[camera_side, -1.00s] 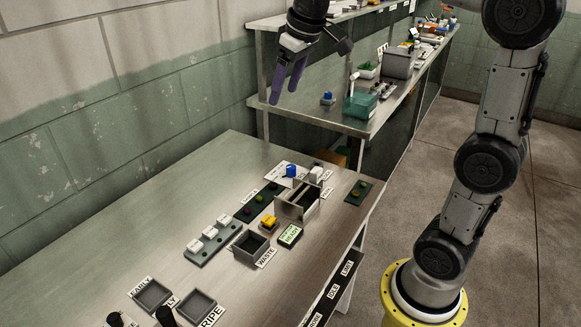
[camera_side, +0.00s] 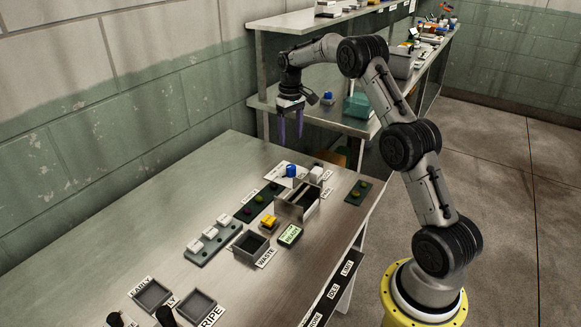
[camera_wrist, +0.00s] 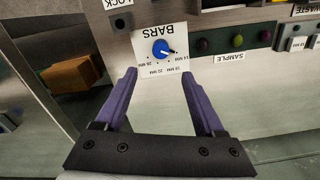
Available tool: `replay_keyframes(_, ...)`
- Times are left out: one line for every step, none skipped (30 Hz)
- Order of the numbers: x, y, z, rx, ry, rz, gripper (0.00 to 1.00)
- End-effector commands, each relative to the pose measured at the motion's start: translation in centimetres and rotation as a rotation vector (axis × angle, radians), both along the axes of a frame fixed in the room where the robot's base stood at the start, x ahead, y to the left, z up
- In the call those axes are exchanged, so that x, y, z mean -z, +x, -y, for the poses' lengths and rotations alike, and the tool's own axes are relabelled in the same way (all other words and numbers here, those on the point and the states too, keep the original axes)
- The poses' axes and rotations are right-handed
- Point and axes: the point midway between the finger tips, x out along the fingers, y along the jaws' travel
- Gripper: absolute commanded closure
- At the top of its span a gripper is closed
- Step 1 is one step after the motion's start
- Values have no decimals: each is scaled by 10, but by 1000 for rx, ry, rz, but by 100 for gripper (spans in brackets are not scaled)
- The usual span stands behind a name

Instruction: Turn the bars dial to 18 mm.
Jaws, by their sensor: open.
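In the wrist view the pointer aims right and slightly down, toward the label that seems to read 14 MM. In the side view the blue dial (camera_side: 291,171) stands at the far side of the steel table. My gripper (camera_side: 291,140) hangs above the dial, fingers pointing down, apart from it. In the wrist view its purple fingers (camera_wrist: 159,75) are spread and empty, with the dial beyond the gap between them.
A grey box (camera_side: 297,205) stands just in front of the dial plate. A dark green panel with round buttons (camera_side: 257,200) lies to its left.

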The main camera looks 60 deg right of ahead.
Motion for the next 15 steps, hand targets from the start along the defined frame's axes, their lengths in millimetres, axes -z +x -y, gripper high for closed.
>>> replay_keyframes(10, -1, -1, -1, 3, -5, 29)
replay_keyframes(15, -1, -1, -1, 3, -6, 29)
replay_keyframes(23, -1, -1, -1, 4, -6, 29)
replay_keyframes(29, -1, -1, -1, 4, -6, 29)
replay_keyframes(35, -1, -1, -1, 4, -7, 29)
replay_keyframes(43, -1, -1, -1, 3, -5, 29)
replay_keyframes(49, -1, -2, -1, 4, -6, 29)
replay_keyframes(55, -1, -1, -1, 4, -6, 29)
replay_keyframes(63, -1, -2, -1, 4, -7, 29)
replay_keyframes(69, -1, -1, -1, 3, -6, 29)
replay_keyframes(74, -1, -2, -1, 3, -5, 29)
replay_keyframes(82, -1, -1, -1, 2, -5, 29)
replay_keyframes(87, -1, -1, -1, 3, -5, 29)
replay_keyframes(92, -1, -2, -2, 2, -5, 29)
replay_keyframes(98, -1, -2, -2, 2, -5, 29)
